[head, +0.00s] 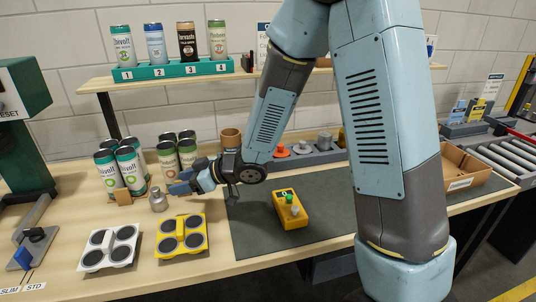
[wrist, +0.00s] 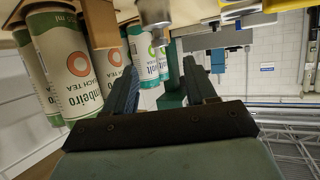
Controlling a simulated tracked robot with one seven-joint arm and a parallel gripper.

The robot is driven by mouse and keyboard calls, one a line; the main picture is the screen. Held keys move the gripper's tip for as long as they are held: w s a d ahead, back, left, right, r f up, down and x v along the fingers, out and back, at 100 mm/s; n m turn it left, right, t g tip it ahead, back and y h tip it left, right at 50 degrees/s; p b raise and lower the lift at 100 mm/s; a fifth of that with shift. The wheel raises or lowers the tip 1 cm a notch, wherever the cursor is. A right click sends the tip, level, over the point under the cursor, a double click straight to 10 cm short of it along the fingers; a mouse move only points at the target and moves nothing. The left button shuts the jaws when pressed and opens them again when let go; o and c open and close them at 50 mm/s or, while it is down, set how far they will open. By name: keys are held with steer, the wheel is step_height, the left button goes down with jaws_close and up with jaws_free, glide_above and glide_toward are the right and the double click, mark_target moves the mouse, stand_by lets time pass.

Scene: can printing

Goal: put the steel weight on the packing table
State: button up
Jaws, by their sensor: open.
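The steel weight (head: 157,199), a small silver knobbed cylinder, stands upright on the wooden table (head: 60,226), left of my gripper (head: 178,184). My gripper is low over the table, its blue fingers pointing left, open and empty. In the wrist view, my gripper (wrist: 162,88) shows two spread fingers with nothing between them. Part of the steel weight (wrist: 154,14) shows at the top edge there, apart from the fingers. I cannot tell from these views which surface is the packing table.
Several tall cans (head: 130,168) stand behind the weight. A white pad tray (head: 110,247) and a yellow pad tray (head: 181,236) lie in front. A yellow button box (head: 290,210) sits on the dark mat (head: 262,238). A cardboard tray (head: 462,165) is at the right.

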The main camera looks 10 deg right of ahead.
steer(key=w+d+r+m+t+h, duration=0.2)
steer(key=d+r+m+t+h, duration=0.25)
steer(key=d, duration=0.75)
steer(key=w+d+r+m+t+h, duration=0.25)
steer(key=d+r+h, duration=0.45)
steer(key=d, duration=0.5)
steer(key=s+d+r+m+g+h, duration=0.2)
steer(key=s+d+r+m, duration=0.3)
steer(key=s+d, duration=0.4)
steer(key=s+d+r+m+g, duration=0.1)
steer(key=s+d, duration=0.1)
steer(key=s, duration=0.5)
steer(key=s+d+r+m+g, duration=0.1)
steer(key=s+g, duration=0.1)
steer(key=s, duration=0.5)
steer(key=shift+s+d+m, duration=0.2)
steer(key=shift+d+m, duration=0.15)
steer(key=shift+m, duration=0.05)
steer(key=shift+r+y, duration=0.1)
steer(key=shift+y, duration=0.15)
